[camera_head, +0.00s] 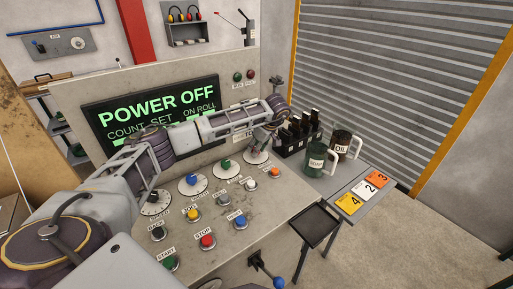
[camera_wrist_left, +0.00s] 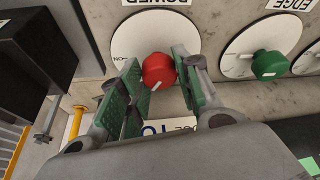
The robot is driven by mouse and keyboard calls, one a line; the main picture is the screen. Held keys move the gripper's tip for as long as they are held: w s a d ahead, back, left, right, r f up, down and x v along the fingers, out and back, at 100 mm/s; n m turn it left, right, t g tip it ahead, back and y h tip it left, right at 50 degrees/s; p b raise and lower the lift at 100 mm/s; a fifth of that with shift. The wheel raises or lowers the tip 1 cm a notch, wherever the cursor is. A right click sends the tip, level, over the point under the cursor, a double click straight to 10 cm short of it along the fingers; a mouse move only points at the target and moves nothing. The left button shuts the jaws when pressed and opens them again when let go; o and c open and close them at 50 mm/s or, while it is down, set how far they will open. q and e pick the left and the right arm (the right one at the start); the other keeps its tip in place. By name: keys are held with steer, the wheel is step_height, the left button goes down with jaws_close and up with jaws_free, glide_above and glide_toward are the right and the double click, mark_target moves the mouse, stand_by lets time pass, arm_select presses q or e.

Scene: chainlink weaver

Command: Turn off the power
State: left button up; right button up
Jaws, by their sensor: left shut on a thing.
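The control panel's screen (camera_head: 158,108) reads "POWER OFF" in green letters. My left arm reaches across in front of the screen to the power dial (camera_head: 257,158) at the panel's right. My left gripper (camera_head: 262,143) is over this dial. In the left wrist view, a red knob (camera_wrist_left: 158,71) sits on the white dial plate labelled POWER, upside down in this view. The fingers of my left gripper (camera_wrist_left: 163,73) are shut on the red knob, one on each side. The knob's white pointer line shows between them. My right gripper is not in view.
Other dials, including a green knob (camera_wrist_left: 268,64), sit beside the power dial. Several push buttons, such as red STOP (camera_head: 207,241), are lower on the panel. Two mugs (camera_head: 317,160) and numbered cards (camera_head: 362,189) are on the side table to the right.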

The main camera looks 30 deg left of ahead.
arm_select(q)
steer(key=n+g, duration=0.1)
steer(key=n, duration=0.1)
steer(key=n+g, duration=0.1)
steer(key=n, duration=0.2)
steer(key=shift+w+r+p, duration=0.1)
steer(key=shift+w+p, duration=0.1)
steer(key=shift+p, duration=0.2)
steer(key=shift+n+h, duration=0.3)
steer(key=shift+n, duration=0.1)
steer(key=o, duration=1)
steer(key=v, duration=1.1)
steer(key=shift+d+r, duration=0.2)
steer(key=shift+r, duration=0.15)
steer(key=shift+w, duration=0.15)
steer(key=shift+f, duration=0.1)
